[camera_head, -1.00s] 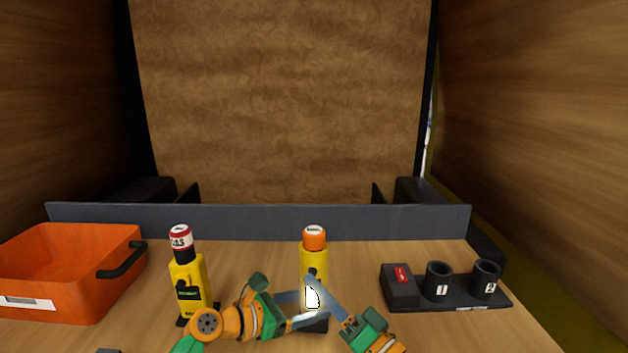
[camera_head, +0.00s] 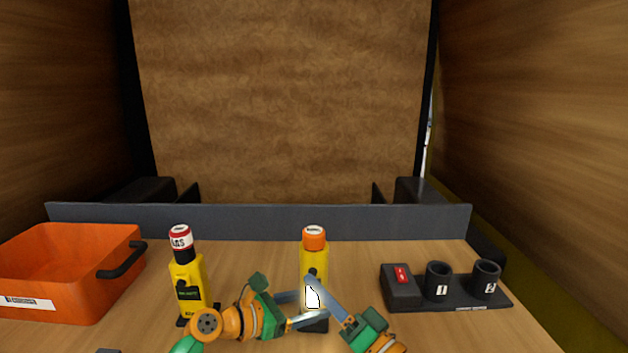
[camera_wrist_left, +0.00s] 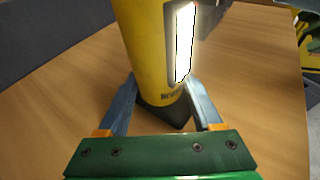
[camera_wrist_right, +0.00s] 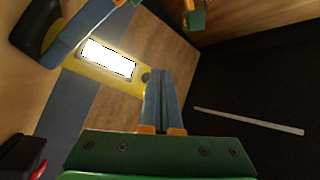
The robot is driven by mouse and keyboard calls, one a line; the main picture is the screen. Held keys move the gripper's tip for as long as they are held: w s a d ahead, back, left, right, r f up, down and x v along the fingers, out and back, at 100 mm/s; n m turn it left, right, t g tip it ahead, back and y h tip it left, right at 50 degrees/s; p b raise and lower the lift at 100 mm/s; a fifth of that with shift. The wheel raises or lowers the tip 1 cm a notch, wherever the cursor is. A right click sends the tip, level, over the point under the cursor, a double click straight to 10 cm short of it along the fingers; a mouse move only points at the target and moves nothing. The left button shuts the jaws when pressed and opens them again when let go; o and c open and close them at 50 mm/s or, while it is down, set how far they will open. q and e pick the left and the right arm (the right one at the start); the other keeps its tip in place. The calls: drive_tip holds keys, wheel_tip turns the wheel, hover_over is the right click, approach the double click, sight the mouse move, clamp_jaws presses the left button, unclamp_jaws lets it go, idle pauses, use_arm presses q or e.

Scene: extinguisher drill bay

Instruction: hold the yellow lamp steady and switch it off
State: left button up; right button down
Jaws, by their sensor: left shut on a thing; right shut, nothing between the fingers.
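The yellow lamp (camera_head: 314,257) with an orange cap stands upright on the table, and its front panel (camera_head: 312,297) glows white. My left gripper (camera_head: 306,307) is shut around its lower body; the left wrist view shows the lamp (camera_wrist_left: 140,45) between the two fingers (camera_wrist_left: 162,105), just above its dark base. My right gripper (camera_head: 308,281) is shut and empty, its tips in front of the lamp beside a small dark round button (camera_head: 313,272). In the right wrist view the shut fingertips (camera_wrist_right: 158,75) are close to this button (camera_wrist_right: 146,77); I cannot tell whether they touch.
A yellow device with a red and white cap (camera_head: 188,283) stands left of the lamp. An orange bin (camera_head: 70,300) is at the far left. A black holder (camera_head: 461,304) with two numbered cups and a red switch (camera_head: 401,274) stands right. A grey rail (camera_head: 260,221) runs behind.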

drive_tip(key=shift+w, duration=0.4)
use_arm(q)
drive_tip(key=o, duration=1.3)
use_arm(e)
drive_tip(key=s, duration=0.7)
drive_tip(key=shift+a, duration=0.2)
use_arm(q)
drive_tip(key=shift+a, duration=0.1)
